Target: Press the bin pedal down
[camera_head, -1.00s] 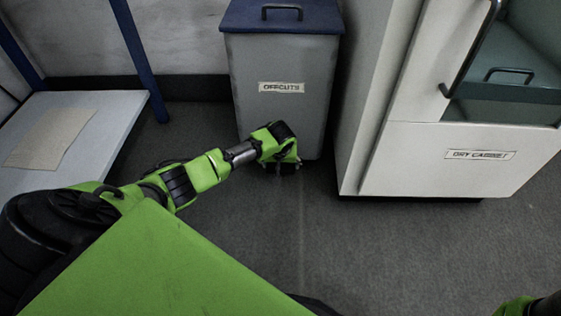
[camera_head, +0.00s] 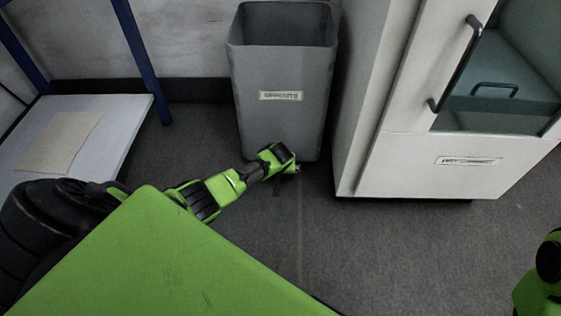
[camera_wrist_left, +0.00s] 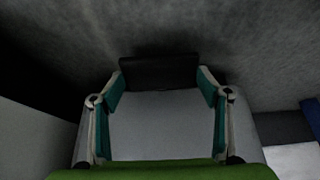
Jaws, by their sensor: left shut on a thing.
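The grey bin (camera_head: 280,125) with the OFFCUTS label stands against the back wall. Its top is open and its dark inside shows; the blue lid is not in view. My left gripper (camera_head: 289,172) is low at the front foot of the bin, near the floor. The pedal is hidden behind the gripper in the head view. Of my right arm only a green and black part shows at the lower right; its gripper is out of view.
A white cabinet (camera_head: 400,160) labelled DRY CABINET stands close to the right of the bin. A pale bench (camera_head: 110,125) with blue legs and a tan sheet (camera_head: 60,142) is at the left. The grey floor (camera_head: 400,250) in front is clear.

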